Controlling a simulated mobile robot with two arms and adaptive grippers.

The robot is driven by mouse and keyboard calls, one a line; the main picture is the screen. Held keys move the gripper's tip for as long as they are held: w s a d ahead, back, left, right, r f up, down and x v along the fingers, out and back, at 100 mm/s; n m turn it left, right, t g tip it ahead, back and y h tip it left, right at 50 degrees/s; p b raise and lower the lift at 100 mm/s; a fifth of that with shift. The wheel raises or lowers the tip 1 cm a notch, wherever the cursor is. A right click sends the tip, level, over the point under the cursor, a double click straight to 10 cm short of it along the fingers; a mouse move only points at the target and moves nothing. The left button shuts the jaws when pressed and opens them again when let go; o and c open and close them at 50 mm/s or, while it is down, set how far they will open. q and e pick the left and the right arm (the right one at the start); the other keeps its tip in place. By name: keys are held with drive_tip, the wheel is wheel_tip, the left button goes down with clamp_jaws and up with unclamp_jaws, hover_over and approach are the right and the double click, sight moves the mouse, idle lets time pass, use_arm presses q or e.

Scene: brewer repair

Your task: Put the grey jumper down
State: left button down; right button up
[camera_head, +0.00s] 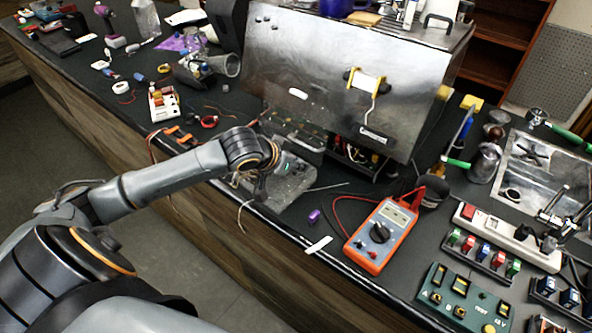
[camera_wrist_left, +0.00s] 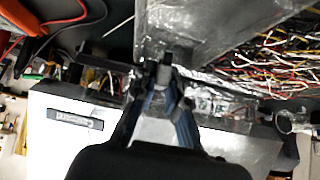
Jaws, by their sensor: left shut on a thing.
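My left gripper (camera_head: 268,182) is in front of the opened brewer (camera_head: 330,75), above its metal tray (camera_head: 292,186). In the left wrist view the left gripper (camera_wrist_left: 165,82) is shut on a small grey piece, the grey jumper (camera_wrist_left: 163,74), held between the fingertips. The jumper is too small to make out in the head view, where the wrist hides it. I cannot tell whether it touches anything below. My right gripper is out of view.
An orange multimeter (camera_head: 381,234) and a small purple part (camera_head: 314,216) lie to the right of the gripper. Bundled wires (camera_wrist_left: 265,65) fill the area to the right in the wrist view.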

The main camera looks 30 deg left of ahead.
use_arm(q)
drive_tip(key=shift+w+a+f, duration=0.1)
drive_tip(key=shift+a+f, duration=0.1)
drive_tip(key=shift+f, duration=0.1)
drive_tip(key=shift+a+f+p, duration=0.1)
drive_tip(key=shift+f+p, duration=0.45)
drive_tip(key=shift+f, duration=1.1)
drive_tip(key=c, duration=1.4)
unclamp_jaws()
drive_tip(key=shift+f, duration=0.15)
drive_tip(key=shift+b+v, duration=0.35)
drive_tip(key=shift+v, duration=5.75)
drive_tip(key=shift+w, duration=0.15)
